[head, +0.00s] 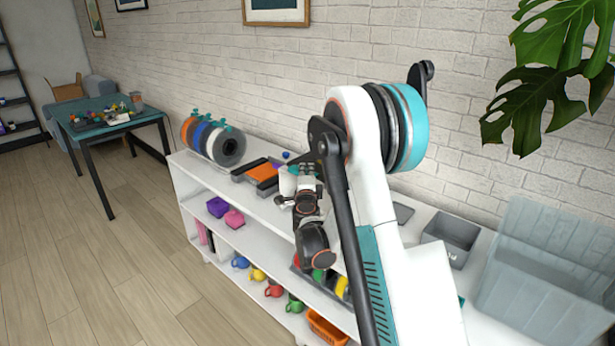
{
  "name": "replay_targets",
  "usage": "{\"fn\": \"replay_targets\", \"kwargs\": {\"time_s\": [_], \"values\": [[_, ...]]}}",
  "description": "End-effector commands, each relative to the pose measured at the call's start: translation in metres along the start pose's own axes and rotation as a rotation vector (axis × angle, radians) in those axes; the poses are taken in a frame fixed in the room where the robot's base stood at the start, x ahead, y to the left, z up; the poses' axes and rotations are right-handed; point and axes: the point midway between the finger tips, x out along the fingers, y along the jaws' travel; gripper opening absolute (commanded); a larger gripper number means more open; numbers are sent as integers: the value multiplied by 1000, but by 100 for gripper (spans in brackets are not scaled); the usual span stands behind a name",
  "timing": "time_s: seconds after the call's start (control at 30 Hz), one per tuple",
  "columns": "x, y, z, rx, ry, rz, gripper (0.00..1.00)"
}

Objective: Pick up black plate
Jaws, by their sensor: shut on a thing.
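My gripper (291,172) is over the top of the white shelf unit, just right of the printer-like black and orange item. It is shut on a thin dark piece, which looks like the black plate (304,160). Only a narrow dark edge of it shows beside the fingers; my arm and wrist hide the rest. I cannot tell whether the plate touches the shelf top or is clear of it.
Right of my arm are a grey bin (452,236) and a clear tub (550,275). Colored mugs (257,274) stand below. Plant leaves (548,92) hang upper right.

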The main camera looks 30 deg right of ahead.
Motion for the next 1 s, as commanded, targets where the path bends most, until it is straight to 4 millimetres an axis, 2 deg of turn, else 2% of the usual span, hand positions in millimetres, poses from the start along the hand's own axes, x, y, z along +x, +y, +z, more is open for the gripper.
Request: {"fn": "replay_targets", "kwargs": {"time_s": [0.3,0.5,0.73,1.0], "values": [[-1,-86,0,0,0,0,0],[0,-136,0,0,0,0,0],[0,-169,0,0,0,-1,0],[0,-178,0,0,0,-1,0]]}}
